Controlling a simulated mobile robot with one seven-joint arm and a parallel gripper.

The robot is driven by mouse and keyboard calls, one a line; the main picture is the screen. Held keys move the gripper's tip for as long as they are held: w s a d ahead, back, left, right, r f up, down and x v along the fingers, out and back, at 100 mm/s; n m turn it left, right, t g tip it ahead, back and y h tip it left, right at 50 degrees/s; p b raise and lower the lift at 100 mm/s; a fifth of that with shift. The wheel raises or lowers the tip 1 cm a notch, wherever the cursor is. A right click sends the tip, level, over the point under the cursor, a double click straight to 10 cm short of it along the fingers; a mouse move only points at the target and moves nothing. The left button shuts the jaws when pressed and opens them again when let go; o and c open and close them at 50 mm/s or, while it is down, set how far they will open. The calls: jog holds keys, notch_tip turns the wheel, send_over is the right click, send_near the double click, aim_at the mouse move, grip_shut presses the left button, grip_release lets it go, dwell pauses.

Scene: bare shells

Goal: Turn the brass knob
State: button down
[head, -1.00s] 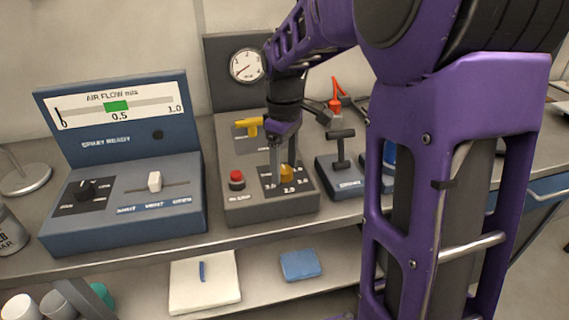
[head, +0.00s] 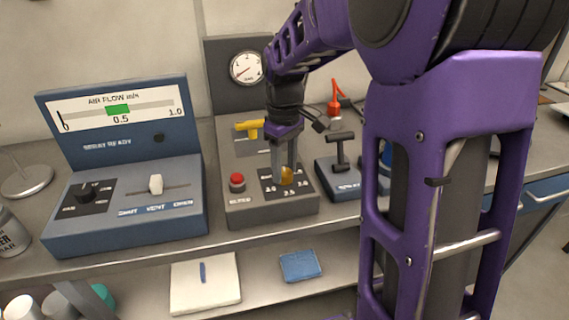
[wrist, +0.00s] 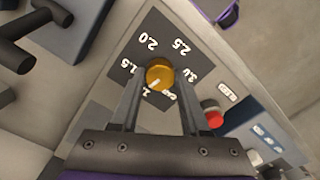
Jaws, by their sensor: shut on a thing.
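The brass knob (head: 286,177) sits on a dark dial plate on the front of the grey control box (head: 240,212). In the wrist view the knob (wrist: 159,76) shows a pale pointer line, and numbers such as 1.5, 2.0, 2.5 and 3.0 ring it. My gripper (head: 284,176) points down over the box with its fingers at the knob. In the wrist view the gripper (wrist: 160,92) has one finger on each side of the knob, closed on it. The fingers hide part of the dial markings.
A red button (head: 237,181) and a yellow lever (head: 249,128) are close by on the same box. A black-handled lever unit (head: 341,160) stands to the right. A blue air flow console (head: 120,190) is to the left, and a round gauge (head: 246,66) is behind.

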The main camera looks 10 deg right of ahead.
aim_at(285, 172)
jog(key=m+p, duration=0.2)
jog(key=m, duration=0.3)
jog(key=shift+r, duration=0.15)
jog(key=m+p, duration=0.1)
jog(key=m, duration=0.5)
jog(key=shift+p, duration=0.4)
jog(key=m+p, duration=0.2)
jog(key=m, duration=0.3)
jog(key=m+p, duration=0.1)
jog(key=m, duration=0.4)
jog(key=shift+p, duration=0.4)
jog(key=shift+m, duration=0.4)
jog(key=shift+c, duration=1.9)
grip_release()
notch_tip(285, 172, up, 17)
jog(key=p, duration=0.1)
jog(key=shift+p, duration=0.4)
